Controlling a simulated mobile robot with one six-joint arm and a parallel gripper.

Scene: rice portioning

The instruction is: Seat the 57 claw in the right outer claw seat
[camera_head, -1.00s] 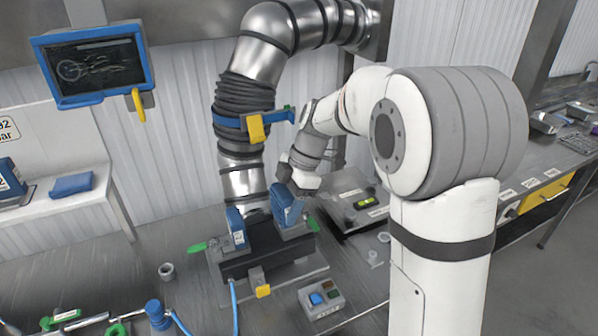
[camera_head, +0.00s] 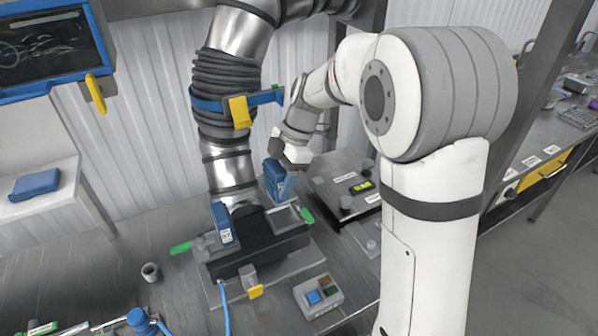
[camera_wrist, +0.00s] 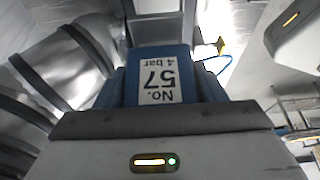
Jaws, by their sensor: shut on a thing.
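My gripper (camera_head: 290,160) is shut on a blue claw (camera_head: 279,182). In the wrist view this claw (camera_wrist: 178,62) shows a white label, upside down, reading "No. 57, 4 bar". In the head view it hangs slightly tilted over the right end of the dark fixture block (camera_head: 258,250), on the right outer seat's side. Its lower end appears a little above the block; the seat itself is hard to make out. Another blue claw (camera_head: 224,226) with a white label stands at the block's left end.
A ribbed metal duct (camera_head: 228,170) with a blue collar and yellow latch rises right behind the block. Green levers (camera_head: 181,248) flank the block. A button box (camera_head: 319,296) stands in front on the right, a metal case (camera_head: 345,185) behind right. A small ring (camera_head: 150,272) lies left.

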